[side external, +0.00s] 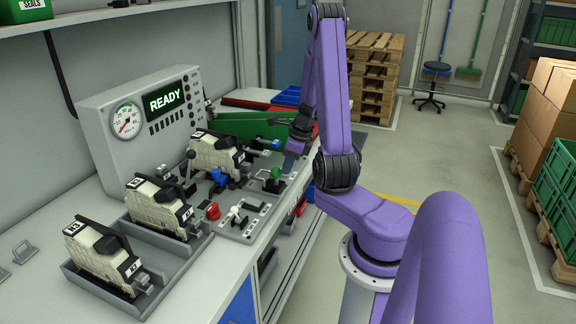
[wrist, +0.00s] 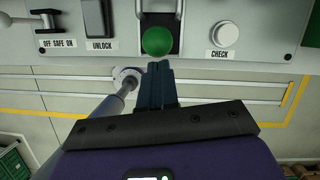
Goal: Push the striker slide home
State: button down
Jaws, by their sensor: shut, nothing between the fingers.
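A green ball knob (wrist: 157,41) sits in a dark slot on the grey control panel (wrist: 190,48). It looks like the slide's knob, but I see no label on it. It also shows in the side view (side external: 276,173). My gripper (wrist: 155,66) is shut and empty, with its fingertips just on the near side of the knob in the wrist view. In the side view my gripper (side external: 289,163) is low beside the knob. I cannot tell whether the fingertips touch it.
The panel has a CHECK button (wrist: 225,34), an UNLOCK rocker (wrist: 95,18) and an OFF SAFE ON lever (wrist: 47,19). A red button (side external: 212,210) is nearby. The grey console (side external: 150,112) reads READY. Blocky cream units stand in trays (side external: 178,278) along the bench.

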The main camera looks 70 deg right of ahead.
jog(key=shift+w, duration=2.9)
jog(key=shift+a+r, duration=0.1)
jog(key=shift+s, duration=0.35)
jog(key=s+d+r, duration=0.1)
jog(key=s+r, duration=0.5)
jog(key=r, duration=0.4)
jog(key=shift+s+d, duration=0.3)
jog(key=shift+r, duration=0.1)
